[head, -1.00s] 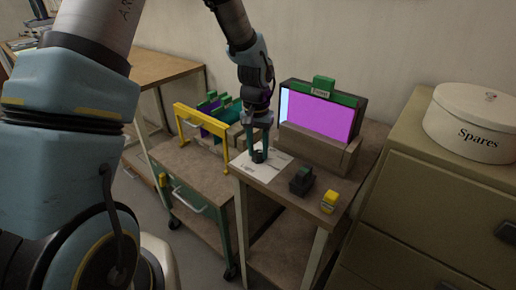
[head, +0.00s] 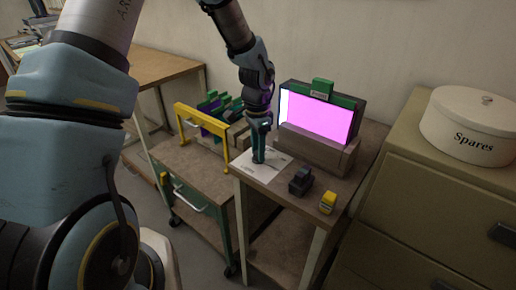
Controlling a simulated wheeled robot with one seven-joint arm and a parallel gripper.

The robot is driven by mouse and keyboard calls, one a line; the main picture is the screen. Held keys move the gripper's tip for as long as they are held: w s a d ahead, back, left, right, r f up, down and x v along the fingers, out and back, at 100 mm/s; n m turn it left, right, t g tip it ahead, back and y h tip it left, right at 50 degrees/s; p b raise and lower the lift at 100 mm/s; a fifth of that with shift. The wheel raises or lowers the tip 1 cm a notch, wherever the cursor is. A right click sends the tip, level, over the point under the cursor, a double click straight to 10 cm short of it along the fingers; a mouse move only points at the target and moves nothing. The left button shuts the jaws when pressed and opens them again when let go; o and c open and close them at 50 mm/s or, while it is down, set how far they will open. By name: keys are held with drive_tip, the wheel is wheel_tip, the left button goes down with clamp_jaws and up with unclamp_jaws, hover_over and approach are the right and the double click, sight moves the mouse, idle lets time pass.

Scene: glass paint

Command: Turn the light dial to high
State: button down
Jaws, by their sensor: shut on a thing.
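The light dial (head: 257,161) is a small dark knob on a white sheet (head: 264,173) at the left of the small table. My gripper (head: 258,157) points straight down over it and is shut on it; the fingers hide most of the knob. Behind it, the light box (head: 318,115) has a bright pink-magenta panel with a pale strip at its left edge, in a dark frame with a green block on top. Any marks around the dial are too small to read.
A black block (head: 301,181) and a yellow block (head: 328,202) stand on the table, right of my gripper. A trolley with a yellow frame (head: 202,135) is at the left. A round "Spares" box (head: 476,126) sits on the cabinet (head: 425,200) at the right.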

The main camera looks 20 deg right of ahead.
drive_tip(key=shift+m, duration=0.3)
drive_tip(key=c, duration=0.5)
unclamp_jaws()
wheel_tip(320, 180, up, 11)
drive_tip(key=b, duration=0.2)
drive_tip(key=shift+w, duration=0.15)
drive_tip(key=shift+f, duration=0.1)
